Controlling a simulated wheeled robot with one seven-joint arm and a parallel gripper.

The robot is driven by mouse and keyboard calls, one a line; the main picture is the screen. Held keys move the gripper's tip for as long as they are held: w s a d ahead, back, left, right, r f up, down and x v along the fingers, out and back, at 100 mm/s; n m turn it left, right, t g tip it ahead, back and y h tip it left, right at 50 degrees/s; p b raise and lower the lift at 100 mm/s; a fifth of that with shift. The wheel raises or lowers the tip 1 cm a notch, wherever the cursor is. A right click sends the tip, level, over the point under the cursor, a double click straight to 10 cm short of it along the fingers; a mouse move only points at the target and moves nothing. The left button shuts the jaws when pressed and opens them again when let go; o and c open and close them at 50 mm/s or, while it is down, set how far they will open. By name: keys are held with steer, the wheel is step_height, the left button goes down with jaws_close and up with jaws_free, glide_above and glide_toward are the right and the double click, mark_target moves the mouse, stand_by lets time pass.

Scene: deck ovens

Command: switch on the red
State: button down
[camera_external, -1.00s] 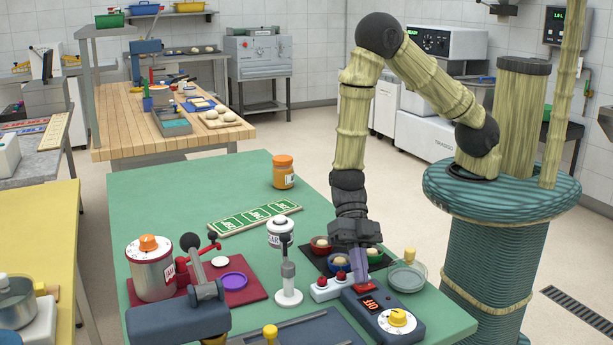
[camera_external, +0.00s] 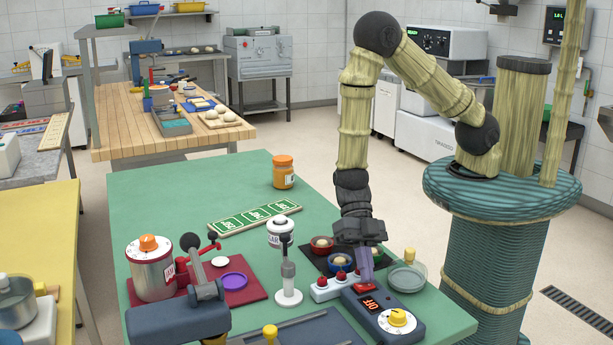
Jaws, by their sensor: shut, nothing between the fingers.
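The display seems to read OFF. A small red part shows at the box's back end, beside my fingertips. My gripper (camera_external: 367,276) points down with its fingers shut and empty, by the right end of the white block and the box's back end. I cannot tell whether the tips touch either one.
Small bowls with dough (camera_external: 321,245) stand on a dark mat just behind my gripper. A glass dish (camera_external: 407,277) is to the right. A white-and-grey stand (camera_external: 288,283) is to the left. The table's back area near the orange jar (camera_external: 283,172) is mostly clear.

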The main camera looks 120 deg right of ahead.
steer(key=shift+r, duration=0.1)
steer(key=r+p, duration=0.1)
steer(key=s+r+p, duration=0.1)
steer(key=r+p, duration=0.1)
steer(key=shift+s+r, duration=0.1)
steer(key=shift+r, duration=0.2)
steer(key=v, duration=1)
steer(key=shift+s, duration=0.25)
steer(key=shift+f, duration=0.1)
steer(key=shift+w+d+b, duration=0.15)
steer(key=shift+w+b, duration=0.5)
steer(key=shift+b, duration=0.85)
